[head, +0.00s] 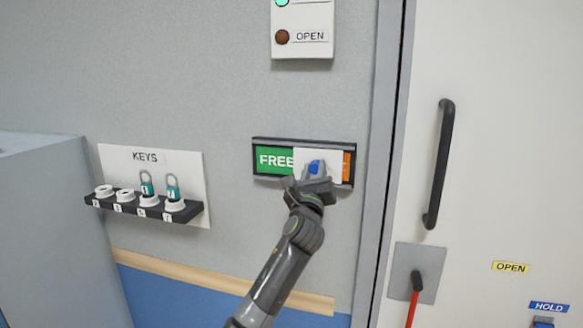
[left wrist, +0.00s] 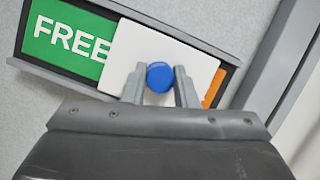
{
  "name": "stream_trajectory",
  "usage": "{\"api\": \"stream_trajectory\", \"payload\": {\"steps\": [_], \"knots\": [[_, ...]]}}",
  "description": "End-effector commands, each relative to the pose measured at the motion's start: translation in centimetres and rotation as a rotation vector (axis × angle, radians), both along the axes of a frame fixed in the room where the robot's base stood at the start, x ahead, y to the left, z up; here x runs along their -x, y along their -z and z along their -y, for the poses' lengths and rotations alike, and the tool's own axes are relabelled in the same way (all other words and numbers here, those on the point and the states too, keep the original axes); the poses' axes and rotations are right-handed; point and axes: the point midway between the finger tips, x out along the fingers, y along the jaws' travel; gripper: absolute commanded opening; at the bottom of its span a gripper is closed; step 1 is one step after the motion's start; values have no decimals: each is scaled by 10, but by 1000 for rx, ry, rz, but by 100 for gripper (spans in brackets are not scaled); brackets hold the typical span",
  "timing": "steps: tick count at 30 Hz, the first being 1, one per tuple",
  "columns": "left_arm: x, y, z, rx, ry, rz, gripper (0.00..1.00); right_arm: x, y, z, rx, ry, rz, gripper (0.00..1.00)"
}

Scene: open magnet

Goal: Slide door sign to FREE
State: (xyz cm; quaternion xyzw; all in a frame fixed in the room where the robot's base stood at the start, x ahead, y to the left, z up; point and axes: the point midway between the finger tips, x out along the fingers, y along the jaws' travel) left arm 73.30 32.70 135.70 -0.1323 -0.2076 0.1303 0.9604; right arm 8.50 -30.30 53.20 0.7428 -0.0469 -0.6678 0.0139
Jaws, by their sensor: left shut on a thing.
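The door sign is a dark frame (head: 258,143) on the grey wall, left of the door. Its green FREE panel (head: 272,160) shows at the left, with the last letter at the cover's edge. A white sliding cover (head: 333,156) lies over the middle and right. A narrow orange strip (head: 347,166) shows at the right end. My left gripper (head: 315,172) is at the cover, its fingers on either side of the blue knob (left wrist: 160,76), shut on it. The cover also shows in the left wrist view (left wrist: 190,60). My right gripper is not in view.
A key rack (head: 125,206) with white pegs and teal padlocks hangs at the left. A light panel marked OPEN (head: 303,22) is above the sign. The door's black handle (head: 438,165) and a red lever (head: 412,308) are at the right. The wall around the sign is clear.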

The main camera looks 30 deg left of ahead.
Motion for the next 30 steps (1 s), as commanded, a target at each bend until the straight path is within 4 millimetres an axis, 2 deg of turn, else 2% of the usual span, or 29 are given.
{"api": "stream_trajectory", "payload": {"steps": [3,6,16,17,21,30], "knots": [[-5,1,19,5,4,-1,0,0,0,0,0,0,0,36],[-6,0,26,4,3,0,0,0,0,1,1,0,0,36],[-6,0,28,2,4,1,0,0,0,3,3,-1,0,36],[-6,0,28,3,5,1,29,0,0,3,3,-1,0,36],[-6,0,27,2,4,1,48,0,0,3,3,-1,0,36],[-5,0,27,1,2,0,48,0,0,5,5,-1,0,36]]}}
